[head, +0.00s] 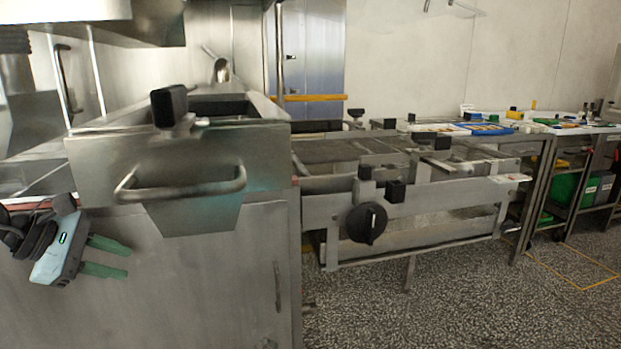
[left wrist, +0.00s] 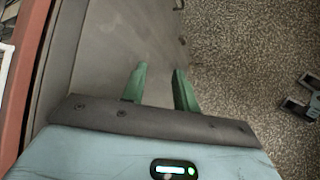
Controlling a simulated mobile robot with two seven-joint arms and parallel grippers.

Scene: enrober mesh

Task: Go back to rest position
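My left gripper (head: 108,257) is at the left of the head view, in front of the steel front of the machine. Its two green fingers point right and are apart, with nothing between them. The left wrist view also shows the left gripper (left wrist: 160,82) open and empty, with a steel panel and the speckled floor beyond its fingers. The enrober mesh (head: 345,150) lies flat on the steel frame right of the tank. My right gripper is not in the head view; I cannot tell whether the dark piece at the right edge of the left wrist view belongs to it.
The steel tank (head: 110,160) with a bar handle (head: 180,190) stands close on the left. The enrober frame (head: 430,215) with a black knob (head: 367,223) juts out to its right. A table with trays (head: 480,128) stands farther right. The speckled floor (head: 470,300) in front is clear.

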